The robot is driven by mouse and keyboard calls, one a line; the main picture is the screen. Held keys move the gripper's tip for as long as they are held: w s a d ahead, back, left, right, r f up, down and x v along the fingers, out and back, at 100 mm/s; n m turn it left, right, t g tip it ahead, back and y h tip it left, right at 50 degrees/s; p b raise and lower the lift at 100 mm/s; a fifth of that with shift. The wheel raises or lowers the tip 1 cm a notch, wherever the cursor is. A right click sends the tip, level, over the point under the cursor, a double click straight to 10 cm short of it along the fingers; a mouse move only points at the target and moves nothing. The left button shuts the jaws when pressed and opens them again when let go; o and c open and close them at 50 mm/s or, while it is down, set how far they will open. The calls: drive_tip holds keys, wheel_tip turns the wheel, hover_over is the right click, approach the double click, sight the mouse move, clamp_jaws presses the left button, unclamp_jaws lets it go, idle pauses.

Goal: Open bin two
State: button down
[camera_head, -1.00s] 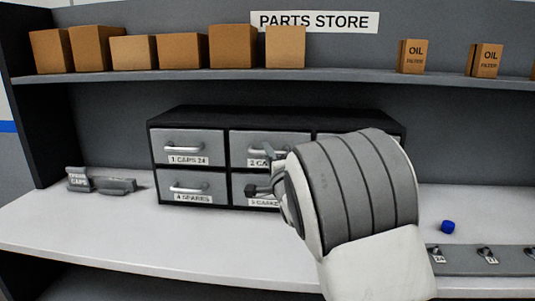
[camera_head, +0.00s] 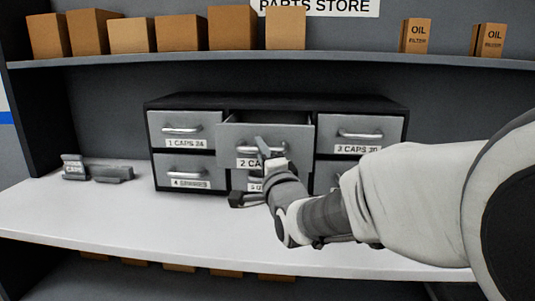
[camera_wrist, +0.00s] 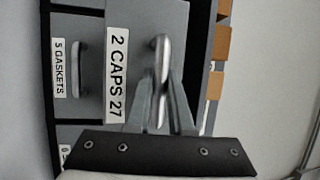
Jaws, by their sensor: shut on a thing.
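Bin two (camera_head: 287,135) is the top middle drawer of a dark cabinet (camera_head: 230,102). Its grey front stands out from the cabinet, so the bin is partly open. Its label, "2 CAPS 27" (camera_wrist: 117,75), reads clearly in the wrist view. In the wrist view my gripper's fingers (camera_wrist: 160,92) are shut on the silver handle (camera_wrist: 162,50). The inside of the bin shows only as a dark strip.
Bins one (camera_head: 186,128) and three (camera_head: 361,133) are shut on either side. Bin four (camera_head: 189,171) is shut below left, and bin five (camera_wrist: 78,70) is below bin two. A grey holder (camera_head: 75,168) lies left on the white counter (camera_head: 110,212). Boxes line the shelf above.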

drive_tip(key=s+b, duration=0.2)
drive_tip(key=s, duration=0.4)
drive_tip(key=shift+s, duration=0.4)
drive_tip(key=shift+a, duration=0.1)
drive_tip(key=c, duration=0.8)
unclamp_jaws()
drive_tip(key=b+v, duration=0.7)
drive_tip(key=v, duration=1)
drive_tip(key=shift+f+b, duration=0.15)
drive_tip(key=shift+b, duration=0.25)
drive_tip(key=shift+s, duration=0.15)
